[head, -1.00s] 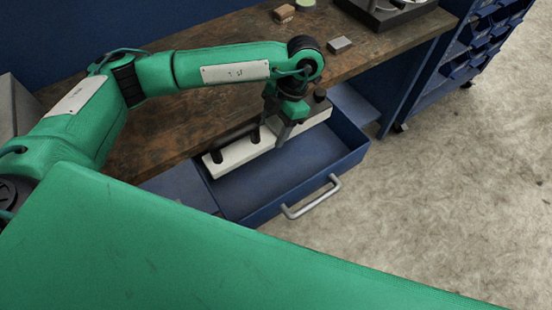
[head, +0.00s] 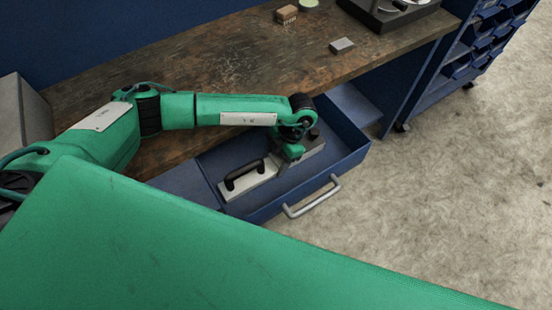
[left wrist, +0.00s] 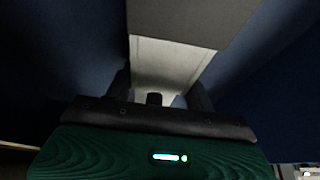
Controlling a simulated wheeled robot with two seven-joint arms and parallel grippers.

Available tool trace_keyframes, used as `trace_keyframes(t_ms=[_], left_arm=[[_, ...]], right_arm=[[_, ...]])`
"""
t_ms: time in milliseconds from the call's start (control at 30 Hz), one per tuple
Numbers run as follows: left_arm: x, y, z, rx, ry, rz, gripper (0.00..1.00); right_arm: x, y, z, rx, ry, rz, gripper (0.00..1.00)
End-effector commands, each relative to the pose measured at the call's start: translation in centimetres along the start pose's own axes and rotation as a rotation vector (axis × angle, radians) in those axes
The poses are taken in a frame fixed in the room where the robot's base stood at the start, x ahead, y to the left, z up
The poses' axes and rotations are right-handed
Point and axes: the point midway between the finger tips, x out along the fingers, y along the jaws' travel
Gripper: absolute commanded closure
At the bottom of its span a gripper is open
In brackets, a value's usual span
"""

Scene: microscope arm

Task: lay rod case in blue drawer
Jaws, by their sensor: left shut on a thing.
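The rod case is a long pale box with black fittings (head: 250,190). It lies lengthwise within the walls of the open blue drawer (head: 350,158), below the rim. I cannot tell whether it touches the drawer floor. My left gripper (head: 285,165) is above the case's middle, shut on it, and partly hides it along with the wrist. In the left wrist view the pale case (left wrist: 165,65) runs between the two dark fingers, with dark blue drawer surfaces on both sides. My right gripper is not in view.
The worn wooden bench top (head: 230,75) is behind the drawer. A small grey block (head: 341,45), a brown block (head: 286,14) and a dark-based device (head: 395,12) stand on it. The drawer's metal handle (head: 312,196) faces open floor. Blue bins (head: 480,45) stand at right.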

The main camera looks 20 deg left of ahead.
Motion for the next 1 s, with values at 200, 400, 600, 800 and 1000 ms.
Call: trace_keyframes(t_ms=[200, 400, 600, 800, 1000], left_arm=[[-0.1, 0.0, 0.1, 0.001, -0.002, 0.0, 0.95], [0.3, 0.0, 0.2, 0.0, -0.001, 0.0, 0.4], [0.3, 0.0, 0.1, 0.0, -0.001, 0.0, 0.24], [0.1, 0.0, 0.1, 0.0, -0.001, 0.0, 0.24], [-2.2, 0.1, 0.2, 0.0, -0.005, 0.001, 0.24]], right_arm=[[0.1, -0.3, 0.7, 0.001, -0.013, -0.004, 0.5], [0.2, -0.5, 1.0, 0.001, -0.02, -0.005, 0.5], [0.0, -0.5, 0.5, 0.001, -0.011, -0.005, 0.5], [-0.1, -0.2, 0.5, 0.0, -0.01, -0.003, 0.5], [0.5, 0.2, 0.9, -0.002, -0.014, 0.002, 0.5]])
